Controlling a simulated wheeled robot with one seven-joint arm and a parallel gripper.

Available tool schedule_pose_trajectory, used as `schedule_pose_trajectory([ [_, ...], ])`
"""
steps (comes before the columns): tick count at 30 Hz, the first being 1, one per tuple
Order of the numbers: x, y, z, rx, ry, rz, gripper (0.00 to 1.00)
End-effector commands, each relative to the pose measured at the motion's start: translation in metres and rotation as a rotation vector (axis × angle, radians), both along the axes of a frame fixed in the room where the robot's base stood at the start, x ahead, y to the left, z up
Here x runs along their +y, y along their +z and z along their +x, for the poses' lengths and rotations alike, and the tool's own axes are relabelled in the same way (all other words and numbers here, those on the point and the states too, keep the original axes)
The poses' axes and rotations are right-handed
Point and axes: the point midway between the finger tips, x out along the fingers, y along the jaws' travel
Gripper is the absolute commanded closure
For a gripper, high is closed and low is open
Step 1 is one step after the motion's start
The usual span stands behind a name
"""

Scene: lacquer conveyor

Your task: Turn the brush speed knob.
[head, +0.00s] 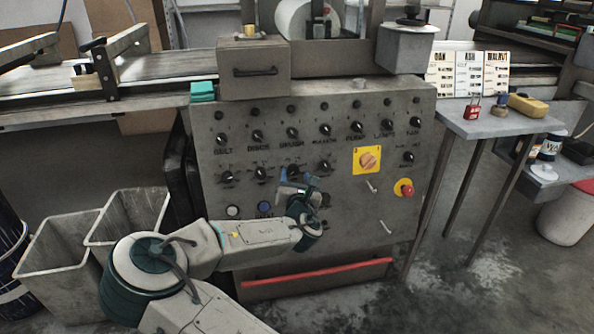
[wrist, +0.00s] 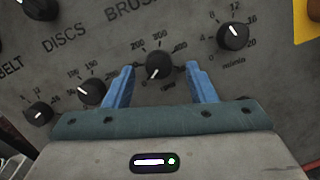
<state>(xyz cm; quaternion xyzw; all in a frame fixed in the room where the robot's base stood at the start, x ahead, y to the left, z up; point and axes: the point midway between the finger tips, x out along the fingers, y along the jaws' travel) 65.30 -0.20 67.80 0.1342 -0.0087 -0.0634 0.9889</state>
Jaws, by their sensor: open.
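The brush speed knob (wrist: 158,67) is a round black knob with a white pointer line and an rpm scale, under the BRUSH label. In the wrist view its pointer is directed down and slightly left, near the 0 mark. My gripper (wrist: 160,78) is open, with one blue finger on each side of this knob; I see gaps between the fingers and the knob. In the head view my gripper (head: 297,181) is at the lower knob row of the grey control panel (head: 340,205) and hides part of that area.
Neighbouring knobs are close: the DISCS knob (wrist: 91,92) to the left and a m/min knob (wrist: 233,37) to the right. A yellow-plated orange rotary switch (head: 368,160) and a red emergency button (head: 404,188) are on the panel's right. Grey bins (head: 60,240) stand left.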

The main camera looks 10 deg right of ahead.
Motion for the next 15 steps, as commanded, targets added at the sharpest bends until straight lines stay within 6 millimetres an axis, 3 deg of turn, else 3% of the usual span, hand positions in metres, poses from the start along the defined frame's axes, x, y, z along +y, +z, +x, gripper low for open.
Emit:
schedule_pose_trajectory([
  [14,0.0089,-0.0001,0.0063,0.001,0.017,0.000,0.49],
  [15,0.0087,-0.0001,0.0063,0.001,0.017,0.000,0.57],
])
